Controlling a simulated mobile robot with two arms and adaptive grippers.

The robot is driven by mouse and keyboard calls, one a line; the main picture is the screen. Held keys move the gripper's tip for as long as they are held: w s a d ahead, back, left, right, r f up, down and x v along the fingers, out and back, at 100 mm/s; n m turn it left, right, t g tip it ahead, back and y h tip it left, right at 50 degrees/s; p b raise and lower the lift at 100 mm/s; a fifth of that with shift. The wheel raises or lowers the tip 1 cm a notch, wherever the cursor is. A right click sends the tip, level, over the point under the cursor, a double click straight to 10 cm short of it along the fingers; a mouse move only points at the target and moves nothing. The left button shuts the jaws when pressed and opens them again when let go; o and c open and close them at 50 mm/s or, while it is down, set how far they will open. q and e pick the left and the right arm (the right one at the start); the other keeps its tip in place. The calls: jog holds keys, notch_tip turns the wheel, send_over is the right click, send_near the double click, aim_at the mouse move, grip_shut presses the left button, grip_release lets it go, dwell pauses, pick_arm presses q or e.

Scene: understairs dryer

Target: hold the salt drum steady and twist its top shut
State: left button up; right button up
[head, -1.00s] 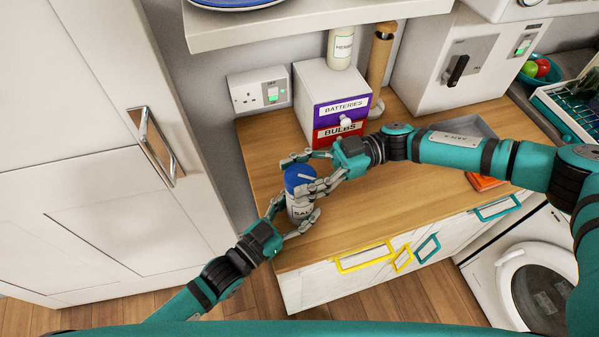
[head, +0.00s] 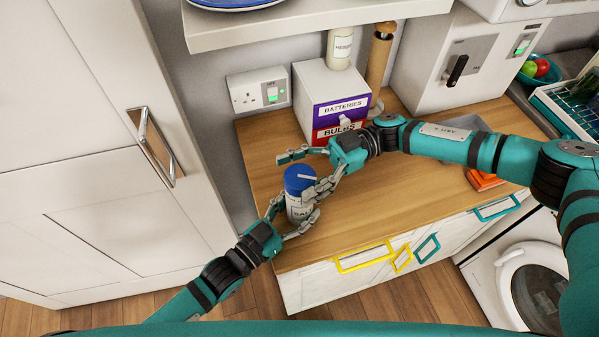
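The salt drum (head: 297,210) stands upright on the wooden worktop, a pale body with a dark-lettered label and a blue top (head: 298,180) bearing a white mark. The top sits on the body; whether it is fully shut I cannot tell. My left gripper (head: 291,222) is shut on the drum's body from the front left, a finger on each side, partly hiding the label. My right gripper (head: 303,172) is open at the top's right and back. One finger reaches behind the top, clear of it; the other is close to its right side, contact unclear.
A white box with purple BATTERIES and red BULBS drawers (head: 341,112) stands behind my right gripper. A shelf (head: 310,22) overhangs the back. The front worktop (head: 370,225) is clear; a tall cabinet (head: 110,170) stands left.

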pick_arm(q)
jog(key=shift+c, duration=0.2)
pick_arm(e)
jog(key=v, duration=1.2)
pick_arm(q)
jog(key=o, duration=1.5)
jog(key=shift+c, duration=0.2)
jog(key=shift+s+a, duration=0.1)
jog(key=p+v, duration=0.3)
jog(key=v, duration=1.7)
jog(key=shift+s+a, duration=0.25)
jog(key=shift+s, duration=0.05)
pick_arm(e)
notch_tip(320, 180, up, 3)
jog(key=shift+f, duration=0.1)
